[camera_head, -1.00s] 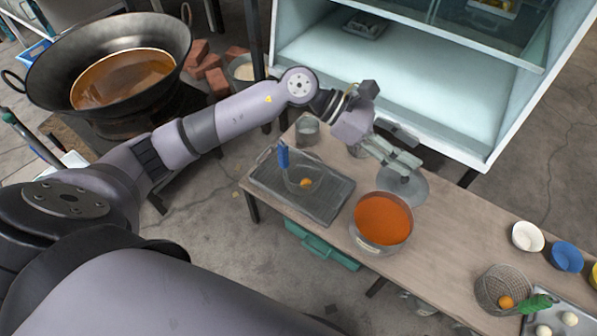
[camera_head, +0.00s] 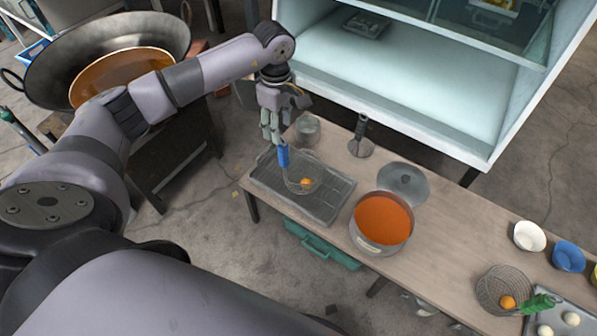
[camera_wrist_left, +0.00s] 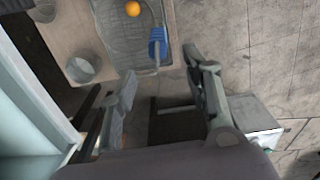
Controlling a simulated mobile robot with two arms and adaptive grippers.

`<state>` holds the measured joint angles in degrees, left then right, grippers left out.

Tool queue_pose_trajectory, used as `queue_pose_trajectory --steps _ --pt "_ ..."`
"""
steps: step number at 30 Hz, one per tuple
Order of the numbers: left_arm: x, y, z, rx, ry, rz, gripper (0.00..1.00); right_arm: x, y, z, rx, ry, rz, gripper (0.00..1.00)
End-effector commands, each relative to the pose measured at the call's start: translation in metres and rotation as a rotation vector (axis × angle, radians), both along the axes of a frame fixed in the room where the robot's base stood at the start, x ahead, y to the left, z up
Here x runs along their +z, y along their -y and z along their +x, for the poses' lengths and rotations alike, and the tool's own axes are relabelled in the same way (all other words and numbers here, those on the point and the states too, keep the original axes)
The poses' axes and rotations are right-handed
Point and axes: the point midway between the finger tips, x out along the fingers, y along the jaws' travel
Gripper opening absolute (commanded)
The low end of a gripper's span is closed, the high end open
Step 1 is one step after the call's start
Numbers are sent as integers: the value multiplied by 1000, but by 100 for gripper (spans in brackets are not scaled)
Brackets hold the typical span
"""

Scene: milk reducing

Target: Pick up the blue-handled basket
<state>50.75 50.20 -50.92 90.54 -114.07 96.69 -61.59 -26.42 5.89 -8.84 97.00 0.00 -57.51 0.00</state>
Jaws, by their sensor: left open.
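The basket with the blue handle (camera_head: 284,157) rests on the dark tray (camera_head: 318,208) at the left end of the table. Its wire bowl (camera_head: 303,181) holds one orange ball, and the handle stands up. My left gripper (camera_head: 271,138) points down just above and beside the handle, apart from it as far as I can tell. In the left wrist view the blue handle (camera_wrist_left: 157,46) lies ahead of the gripper (camera_wrist_left: 160,95), whose two fingers are spread with nothing between them. My right gripper does not show.
A pot of orange liquid (camera_head: 382,219) and its lid (camera_head: 403,181) stand right of the tray. A metal cup (camera_head: 307,130) stands behind it. A green-handled basket (camera_head: 503,290) and bowls are at the right. A glass cabinet (camera_head: 400,95) borders the table's back.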

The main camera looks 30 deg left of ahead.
Motion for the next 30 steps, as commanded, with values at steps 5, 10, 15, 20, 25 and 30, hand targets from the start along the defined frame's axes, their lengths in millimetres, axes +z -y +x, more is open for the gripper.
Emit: queue_pose_trajectory --steps 5,10,15,20,25,30 --pt "-34 1 0 1 -3 -2 44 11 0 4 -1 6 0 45" --pt "-45 1 0 0 0 -1 44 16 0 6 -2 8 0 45" --pt "-56 3 0 0 -1 -4 44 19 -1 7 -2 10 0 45" --pt "-81 6 1 1 -3 -3 44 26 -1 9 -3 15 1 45" --pt "-97 5 2 0 -1 -2 44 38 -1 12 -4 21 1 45" --pt "-97 5 2 0 1 -2 44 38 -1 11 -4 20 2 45"
